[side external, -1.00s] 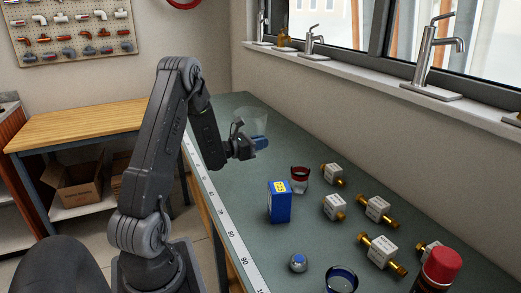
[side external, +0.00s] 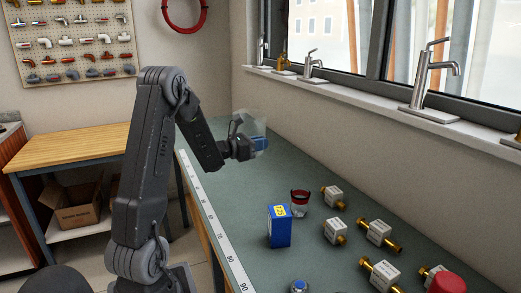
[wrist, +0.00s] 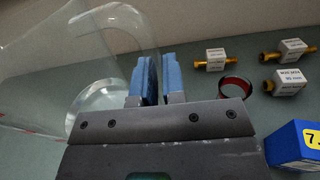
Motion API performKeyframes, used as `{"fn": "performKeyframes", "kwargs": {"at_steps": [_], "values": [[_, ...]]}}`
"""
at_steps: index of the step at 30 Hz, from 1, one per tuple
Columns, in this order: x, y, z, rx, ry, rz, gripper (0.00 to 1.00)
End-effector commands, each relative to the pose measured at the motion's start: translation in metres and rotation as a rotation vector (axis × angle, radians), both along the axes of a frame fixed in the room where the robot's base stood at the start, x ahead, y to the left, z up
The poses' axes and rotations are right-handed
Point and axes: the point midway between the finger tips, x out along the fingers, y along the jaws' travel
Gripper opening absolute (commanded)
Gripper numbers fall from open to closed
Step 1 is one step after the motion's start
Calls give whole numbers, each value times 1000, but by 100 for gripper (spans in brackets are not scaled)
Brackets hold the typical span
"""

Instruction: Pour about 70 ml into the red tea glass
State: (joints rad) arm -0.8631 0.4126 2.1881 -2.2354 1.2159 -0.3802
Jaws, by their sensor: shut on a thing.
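My gripper (side external: 258,145) is shut on a clear, see-through jug (side external: 250,122), held above the bench's far part. In the wrist view the blue finger pads (wrist: 157,80) close on the jug's handle, and the jug's body (wrist: 75,65) fills the left side. I cannot tell the liquid level in it. The red tea glass (side external: 300,203), clear with a red rim band, stands upright on the bench, right of and nearer the camera than my gripper. It also shows in the wrist view (wrist: 236,90), right of the pads. I cannot make out anything in it.
A blue box with a yellow label (side external: 279,226) stands close beside the tea glass. Several white-tagged brass fittings (side external: 378,232) lie to its right. A red-capped can (side external: 447,283) and a small grey-blue object (side external: 299,286) are at the front. A wall and window sill border the bench.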

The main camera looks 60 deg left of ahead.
Motion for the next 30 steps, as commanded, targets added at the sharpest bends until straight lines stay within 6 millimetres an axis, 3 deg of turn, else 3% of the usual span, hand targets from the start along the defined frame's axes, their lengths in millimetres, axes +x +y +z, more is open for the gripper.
{"fn": "performKeyframes", "kwargs": {"at_steps": [8, 14, 20, 24, 30], "values": [[3, -4, 1, 3, -3, -7, 0], [22, -39, -5, 2, -2, -53, 0], [47, -105, -17, 2, -2, -130, 0], [60, -166, -29, 1, -2, -194, 0], [60, -248, -46, 1, -1, -274, 0]]}}
